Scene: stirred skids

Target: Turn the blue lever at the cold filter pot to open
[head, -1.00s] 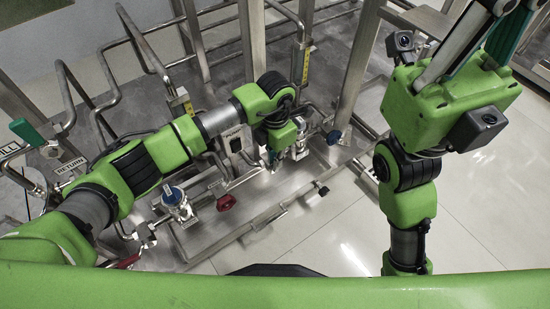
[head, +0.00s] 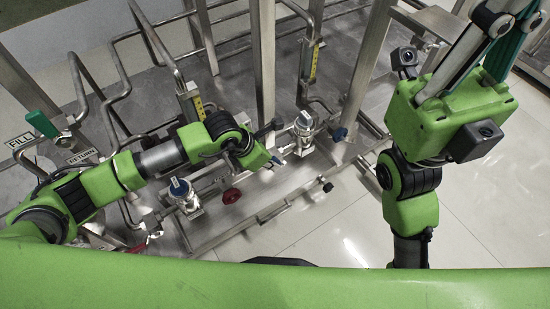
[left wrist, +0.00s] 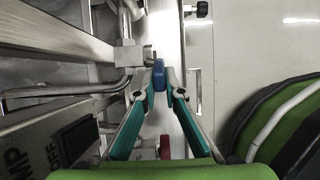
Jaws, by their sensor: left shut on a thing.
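My left gripper (head: 277,160) is low over the metal skid, beside the pipework near its front edge. In the left wrist view its teal fingers (left wrist: 160,88) are closed on a small blue lever (left wrist: 158,74), which stands between the fingertips. In the head view the gripper mostly hides this lever, and I cannot read a label for the pot there. My right gripper (head: 490,45) is raised at the upper right, far from the lever. Its fingertips are cut off by the top edge.
A red handle (head: 231,196) is close to the left gripper. Blue-topped valves stand left (head: 180,188) and right (head: 304,122) of it, with another blue handle (head: 339,134) further right. Steel posts (head: 365,70) rise behind.

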